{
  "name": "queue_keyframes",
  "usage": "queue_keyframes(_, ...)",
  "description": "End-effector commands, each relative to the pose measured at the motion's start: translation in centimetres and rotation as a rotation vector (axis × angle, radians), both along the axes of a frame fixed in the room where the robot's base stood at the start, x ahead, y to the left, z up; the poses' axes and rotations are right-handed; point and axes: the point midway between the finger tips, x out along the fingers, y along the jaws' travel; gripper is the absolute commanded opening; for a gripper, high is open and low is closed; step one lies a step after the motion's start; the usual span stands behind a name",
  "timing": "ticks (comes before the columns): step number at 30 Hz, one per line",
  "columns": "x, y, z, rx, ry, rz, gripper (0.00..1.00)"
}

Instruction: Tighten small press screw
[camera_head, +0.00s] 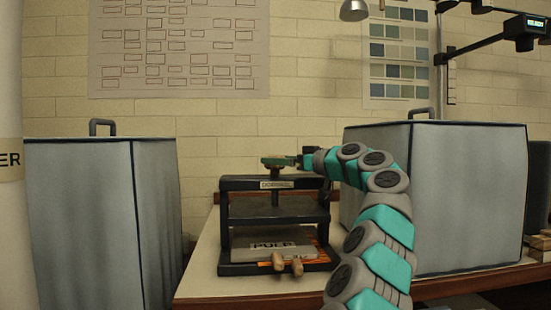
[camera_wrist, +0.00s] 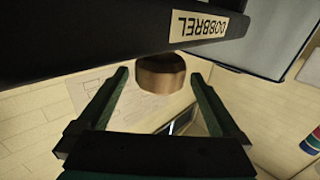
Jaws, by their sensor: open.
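The small black press (camera_head: 229,226) stands on the table, with a pale name label on its top beam. A brown round screw head (camera_wrist: 161,74) shows in the wrist view beside the beam (camera_wrist: 215,42), which looks upside down there. My gripper (camera_head: 280,161) is at the top of the press, reaching in from the right. In the wrist view my gripper (camera_wrist: 160,84) is open, with one dark green finger on each side of the screw head and visible gaps. In the head view the fingers largely hide the screw.
A block marked PULP (camera_head: 283,241) lies in the press, with wooden handles (camera_head: 278,262) at its front. Large grey covered boxes stand left (camera_head: 85,220) and right (camera_head: 465,200). The table (camera_head: 225,290) is bare in front of the press.

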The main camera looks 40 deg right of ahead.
Motion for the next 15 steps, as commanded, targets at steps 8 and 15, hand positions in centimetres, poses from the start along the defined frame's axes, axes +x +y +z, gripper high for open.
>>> queue_keyframes(8, 1.8, 0.4, 0.1, 0.000, -0.001, -0.001, 1.00)
queue_keyframes(15, 1.7, 0.4, 0.1, 0.000, -0.001, -0.001, 0.89)
